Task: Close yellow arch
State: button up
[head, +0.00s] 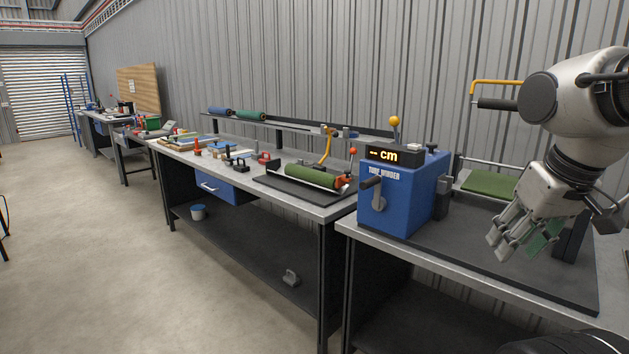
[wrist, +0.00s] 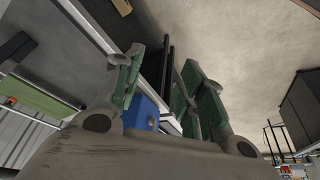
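A curved yellow arch (head: 326,147) stands raised over a green turf roll (head: 312,177) on a dark mat on the middle bench. A second yellow piece, a bent bar (head: 495,84) with a black grip, stands behind the blue winder, partly hidden by my arm. I cannot tell which one is the task's arch. My gripper (head: 522,238) hangs above the right bench, right of the winder, well apart from the raised arch. In the wrist view my gripper (wrist: 165,82) has its green-padded fingers apart with nothing between them.
The blue winder (head: 402,192), its display reading "-- cm", with a crank and a yellow-knobbed lever, stands between my gripper and the middle bench. Red-handled clamps and small tools lie on the middle bench (head: 230,150). A rack with rolls runs behind. The floor (head: 120,260) at left is clear.

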aim_at(335, 134)
jog(key=i+j, duration=0.35)
jog(key=i+j+z, duration=0.1)
jog(key=i+j, duration=0.2)
jog(key=j, duration=0.2)
jog(key=i+j+u, duration=0.1)
jog(key=i, duration=0.35)
jog(key=i+j+u, duration=0.15)
jog(key=i, duration=0.35)
